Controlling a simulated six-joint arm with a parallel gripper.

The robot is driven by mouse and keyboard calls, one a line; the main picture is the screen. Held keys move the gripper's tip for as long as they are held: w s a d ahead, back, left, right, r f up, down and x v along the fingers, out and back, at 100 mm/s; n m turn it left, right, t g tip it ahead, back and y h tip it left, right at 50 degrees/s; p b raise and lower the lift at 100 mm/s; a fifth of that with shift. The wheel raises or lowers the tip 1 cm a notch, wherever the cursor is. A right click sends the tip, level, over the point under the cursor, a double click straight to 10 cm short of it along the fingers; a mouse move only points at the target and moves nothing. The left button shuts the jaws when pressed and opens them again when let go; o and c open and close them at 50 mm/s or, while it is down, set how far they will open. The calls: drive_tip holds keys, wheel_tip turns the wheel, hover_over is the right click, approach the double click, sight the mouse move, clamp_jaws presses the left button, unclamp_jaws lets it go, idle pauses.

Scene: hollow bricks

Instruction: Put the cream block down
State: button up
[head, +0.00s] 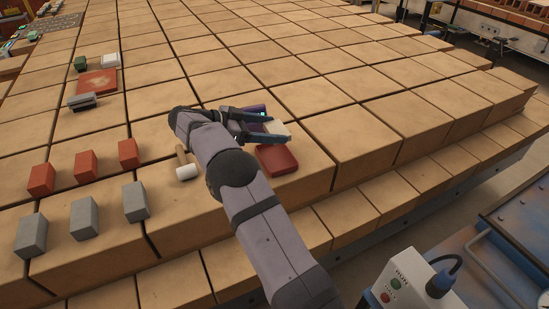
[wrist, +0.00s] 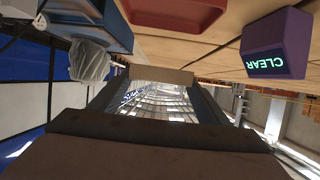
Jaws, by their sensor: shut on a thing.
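The cream block (head: 277,128) is between the fingertips of my gripper (head: 262,128) in the head view. My gripper is shut on it, close above the tan block surface; whether the block touches that surface I cannot tell. In the wrist view the cream block (wrist: 160,76) shows as a pale strip spanning the two fingertips. A red tray (head: 277,159) lies just below the cream block in the head view; it also shows at the top of the wrist view (wrist: 172,12).
A purple box (wrist: 278,45) with a lit CLEAR display stands beside my gripper. A white-headed mallet (head: 187,172) lies left of my arm. Red bricks (head: 86,167) and grey bricks (head: 84,218) stand in rows at left. The tan surface beyond my gripper is mostly clear.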

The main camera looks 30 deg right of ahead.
sight(271, 161)
drive_tip(key=shift+f+p, duration=0.85)
drive_tip(key=shift+f, duration=3.95)
drive_tip(key=shift+f, duration=0.2)
drive_tip(key=o, duration=1)
drive_tip(key=shift+r, duration=0.15)
drive_tip(key=shift+a, duration=0.1)
drive_tip(key=b+v, duration=0.3)
drive_tip(key=v, duration=0.6)
drive_tip(key=shift+a, duration=0.25)
drive_tip(key=shift+v, duration=1.2)
